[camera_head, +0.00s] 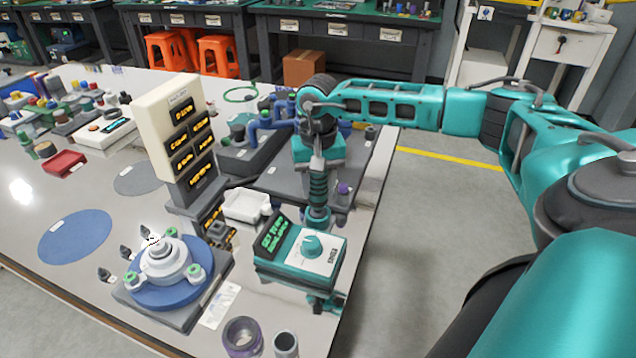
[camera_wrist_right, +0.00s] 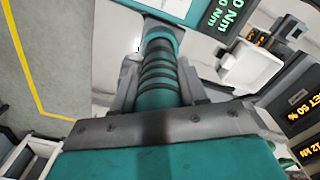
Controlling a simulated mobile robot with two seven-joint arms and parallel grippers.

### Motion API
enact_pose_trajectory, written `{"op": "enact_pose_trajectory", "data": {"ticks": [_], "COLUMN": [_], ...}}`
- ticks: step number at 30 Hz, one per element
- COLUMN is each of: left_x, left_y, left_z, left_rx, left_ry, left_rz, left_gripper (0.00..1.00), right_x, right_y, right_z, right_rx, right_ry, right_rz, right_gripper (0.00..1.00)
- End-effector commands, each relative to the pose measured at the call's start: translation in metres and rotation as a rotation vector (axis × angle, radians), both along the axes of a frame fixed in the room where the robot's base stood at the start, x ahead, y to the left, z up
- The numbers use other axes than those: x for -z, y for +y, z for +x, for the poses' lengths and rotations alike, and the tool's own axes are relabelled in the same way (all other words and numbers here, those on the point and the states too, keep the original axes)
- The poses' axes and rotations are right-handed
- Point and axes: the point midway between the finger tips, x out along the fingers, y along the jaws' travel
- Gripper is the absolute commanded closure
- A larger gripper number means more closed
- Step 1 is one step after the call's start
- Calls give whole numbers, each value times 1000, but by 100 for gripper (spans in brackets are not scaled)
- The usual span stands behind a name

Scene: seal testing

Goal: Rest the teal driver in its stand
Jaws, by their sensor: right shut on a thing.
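My right gripper (camera_head: 318,160) comes in from the right with its jaws pointing down. It is shut on the teal driver (camera_head: 318,188), which has dark ribs and stands roughly upright. The driver's lower end is just behind a teal and white box (camera_head: 318,252) with a knob and a green display. In the right wrist view the driver (camera_wrist_right: 158,75) lies between the two grey fingers of the gripper (camera_wrist_right: 157,88). The driver's tip is hidden, and I cannot tell which thing is its stand. My left gripper is not in view.
A blue round fixture (camera_head: 165,290) with a white flange stands front left. A purple ring (camera_head: 243,337) and a grey cup (camera_head: 286,343) are at the front edge. A tall display panel (camera_head: 160,125) and a white tray (camera_head: 247,205) stand left of the driver.

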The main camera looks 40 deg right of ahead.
Motion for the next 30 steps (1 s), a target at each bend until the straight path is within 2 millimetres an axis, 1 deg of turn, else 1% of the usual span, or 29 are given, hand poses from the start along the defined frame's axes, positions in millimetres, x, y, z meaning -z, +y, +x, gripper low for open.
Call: {"op": "enact_pose_trajectory", "data": {"ticks": [14,15,23,30], "left_x": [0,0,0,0], "left_y": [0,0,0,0], "left_z": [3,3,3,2], "left_rx": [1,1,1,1], "left_ry": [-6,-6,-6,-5], "left_rz": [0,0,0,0], "left_gripper": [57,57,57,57], "right_x": [1,1,1,3], "right_y": [0,0,0,0], "right_z": [1,1,0,-1], "right_rx": [0,0,0,0], "right_ry": [-4,-4,-1,3], "right_rz": [1,1,0,-1], "right_gripper": [94,54,29,28]}}
